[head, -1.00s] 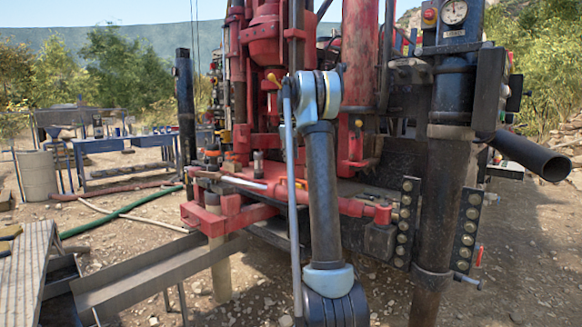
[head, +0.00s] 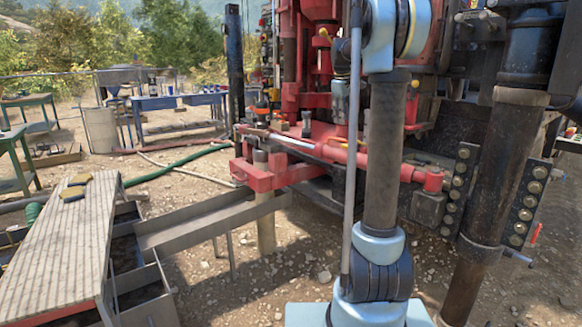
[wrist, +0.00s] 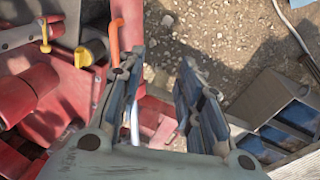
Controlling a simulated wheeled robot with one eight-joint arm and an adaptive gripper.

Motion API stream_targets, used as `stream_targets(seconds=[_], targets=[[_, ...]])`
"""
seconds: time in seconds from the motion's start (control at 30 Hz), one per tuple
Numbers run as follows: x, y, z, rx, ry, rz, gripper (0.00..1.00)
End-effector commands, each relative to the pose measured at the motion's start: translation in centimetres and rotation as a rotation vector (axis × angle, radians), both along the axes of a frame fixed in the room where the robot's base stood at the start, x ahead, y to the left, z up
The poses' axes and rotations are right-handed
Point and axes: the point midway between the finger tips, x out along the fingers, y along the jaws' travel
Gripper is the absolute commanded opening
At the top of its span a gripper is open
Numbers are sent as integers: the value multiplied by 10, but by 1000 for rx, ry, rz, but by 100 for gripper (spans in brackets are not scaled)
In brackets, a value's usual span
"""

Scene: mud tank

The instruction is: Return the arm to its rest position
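My arm (head: 385,150) stands upright in the head view, with light blue joints and a dark link, in front of the red drill rig (head: 265,172). Its upper end is cut off by the top edge of the frame. In the wrist view my gripper (wrist: 159,68) has its two dark fingers apart, with nothing seen between them but ground and red metal below. I cannot make out my gripper clearly in the head view.
A black rig post (head: 500,150) stands close right of my arm. A metal trough (head: 200,220) and a ribbed bench (head: 55,245) with sponge-like blocks (head: 75,188) are at left. In the wrist view, an orange handle (wrist: 114,38) and a yellow knob (wrist: 84,56) are near the fingers.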

Motion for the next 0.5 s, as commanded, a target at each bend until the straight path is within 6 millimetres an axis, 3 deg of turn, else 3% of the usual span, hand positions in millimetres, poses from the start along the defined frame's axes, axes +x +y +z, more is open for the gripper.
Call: stream_targets(seconds=[0.03,0.5], targets=[[-18,2,-1,6,-3,-19,33],[-166,15,-37,68,-28,-227,33]])
